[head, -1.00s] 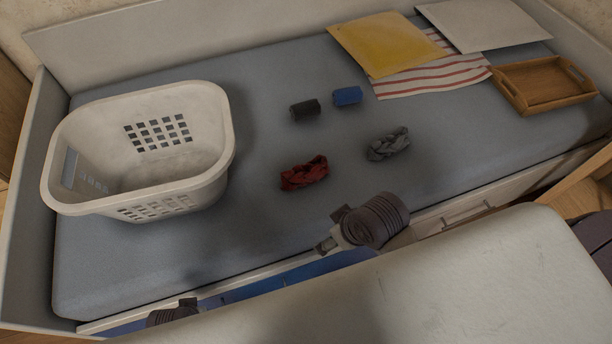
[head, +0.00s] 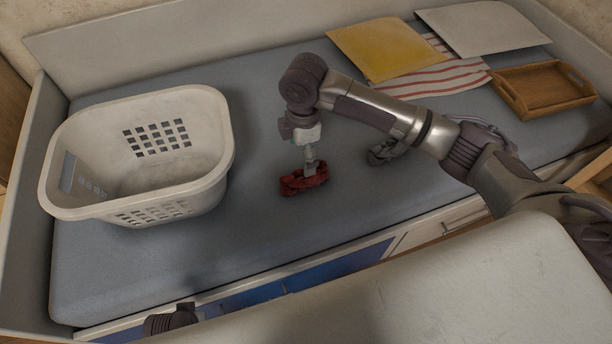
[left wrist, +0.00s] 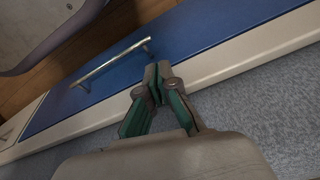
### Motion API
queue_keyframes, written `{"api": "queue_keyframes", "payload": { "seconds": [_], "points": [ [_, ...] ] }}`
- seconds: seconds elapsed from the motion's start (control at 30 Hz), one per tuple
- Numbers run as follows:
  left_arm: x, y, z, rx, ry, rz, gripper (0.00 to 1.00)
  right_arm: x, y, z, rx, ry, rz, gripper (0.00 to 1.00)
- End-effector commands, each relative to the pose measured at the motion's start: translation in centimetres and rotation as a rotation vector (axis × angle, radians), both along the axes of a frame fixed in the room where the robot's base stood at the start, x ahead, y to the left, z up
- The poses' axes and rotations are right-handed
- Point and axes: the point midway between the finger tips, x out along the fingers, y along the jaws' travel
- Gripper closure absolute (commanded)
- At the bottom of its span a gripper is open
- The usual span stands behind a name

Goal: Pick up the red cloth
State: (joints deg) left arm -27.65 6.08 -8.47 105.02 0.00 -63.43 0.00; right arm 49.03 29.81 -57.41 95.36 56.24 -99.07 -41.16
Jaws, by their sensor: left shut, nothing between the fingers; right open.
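The red cloth (head: 292,187) lies crumpled on the grey-blue mattress, right of the laundry basket. My right gripper (head: 311,172) points down at it from above, its fingers at the cloth's upper right part. The right gripper is open; whether the fingertips touch the cloth I cannot tell. My left gripper (left wrist: 158,78) shows in the left wrist view, shut and empty, by the mattress edge and a blue drawer front.
A white laundry basket (head: 205,165) stands at the left. A grey cloth (head: 380,154) is partly hidden by my right arm. A wooden tray (head: 541,91), yellow cushion (head: 375,48), white cushion (head: 485,25) and striped cloth (head: 452,76) lie at the back right.

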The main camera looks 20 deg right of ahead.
Motion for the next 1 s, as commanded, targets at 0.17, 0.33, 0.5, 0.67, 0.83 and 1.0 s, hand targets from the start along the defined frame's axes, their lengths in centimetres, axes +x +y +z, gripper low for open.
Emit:
{"api": "queue_keyframes", "payload": {
  "seconds": [0.17, 0.33, 0.5, 0.67, 0.83, 1.0],
  "points": [
    [0.2, 0.0, 0.4, 0.0, -0.006, 0.0, 1.0, 1.0, -1.3, 0.3, -0.03, 0.013, 0.02, 0.11],
    [0.6, 0.0, 2.8, -0.001, -0.02, 0.003, 1.0, 0.9, -1.3, -2.9, -0.03, 0.015, 0.021, 0.11],
    [0.7, 0.0, 5.6, -0.002, -0.034, 0.005, 1.0, 1.0, -1.3, -6.0, -0.029, 0.013, 0.021, 0.11],
    [0.7, 0.0, 7.2, -0.003, -0.04, 0.006, 1.0, 1.1, -1.2, -7.4, -0.028, 0.01, 0.022, 0.11],
    [0.6, 0.1, 8.2, -0.003, -0.046, 0.007, 1.0, 1.1, -1.3, -8.3, -0.028, 0.01, 0.021, 0.11],
    [0.2, 0.2, 10.9, -0.004, -0.063, 0.01, 1.0, 1.3, -1.4, -10.4, -0.028, 0.011, 0.02, 0.11]
  ]
}}
